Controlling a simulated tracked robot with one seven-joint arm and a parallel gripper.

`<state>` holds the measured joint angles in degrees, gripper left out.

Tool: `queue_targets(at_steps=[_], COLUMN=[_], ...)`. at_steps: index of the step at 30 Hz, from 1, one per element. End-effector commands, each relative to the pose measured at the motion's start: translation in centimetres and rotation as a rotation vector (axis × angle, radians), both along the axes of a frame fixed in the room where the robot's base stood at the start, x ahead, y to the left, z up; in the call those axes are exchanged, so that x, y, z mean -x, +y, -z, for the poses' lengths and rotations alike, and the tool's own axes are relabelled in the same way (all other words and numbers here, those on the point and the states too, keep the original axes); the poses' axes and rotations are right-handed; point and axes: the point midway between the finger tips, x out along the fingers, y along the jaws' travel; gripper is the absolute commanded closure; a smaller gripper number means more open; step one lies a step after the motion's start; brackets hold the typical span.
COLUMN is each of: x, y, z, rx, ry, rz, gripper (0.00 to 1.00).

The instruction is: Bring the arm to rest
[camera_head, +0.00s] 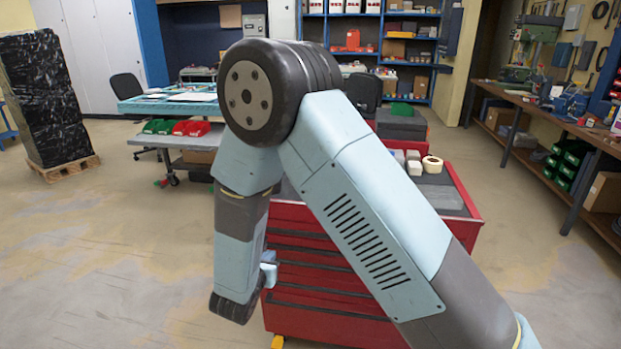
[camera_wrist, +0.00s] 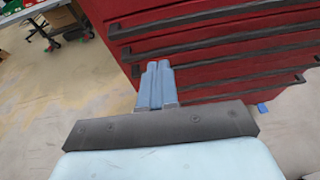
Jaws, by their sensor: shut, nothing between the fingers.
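My arm rises from the lower right in the head view, bends at a large dark joint and hangs down to the left, in front of the red tool cabinet (camera_head: 330,312). My gripper shows in the wrist view (camera_wrist: 157,68) with its two blue-grey fingers together and nothing between them. In that view the fingers are seen against the cabinet's drawer fronts (camera_wrist: 225,50); I cannot tell the gap between them. In the head view the gripper is mostly hidden behind the wrist.
On the cabinet top are small boxes (camera_head: 414,167) and a tape roll (camera_head: 432,164). A workbench (camera_head: 545,122) runs along the right. A black-wrapped pallet load (camera_head: 47,95) stands at left. A blue table (camera_head: 170,103) is behind. The floor (camera_head: 90,260) at left is clear.

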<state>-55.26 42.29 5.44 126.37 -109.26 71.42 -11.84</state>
Motion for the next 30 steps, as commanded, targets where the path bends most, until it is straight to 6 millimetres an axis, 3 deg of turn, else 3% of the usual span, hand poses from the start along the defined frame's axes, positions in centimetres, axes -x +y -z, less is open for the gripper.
queue_targets(at_steps=[7, 14, 21, 30], x=[-2.9, -3.4, -1.6, 3.0], y=[-7.7, -16.5, -24.7, -32.7], z=[-6.7, -12.6, -17.5, -22.0], rx=[-0.142, -0.321, -0.536, -0.844], ry=[-0.012, -0.019, -0.032, -0.053], rz=[0.283, 0.593, 0.897, 1.245], gripper=[1.0, 1.0, 1.0, 1.0])
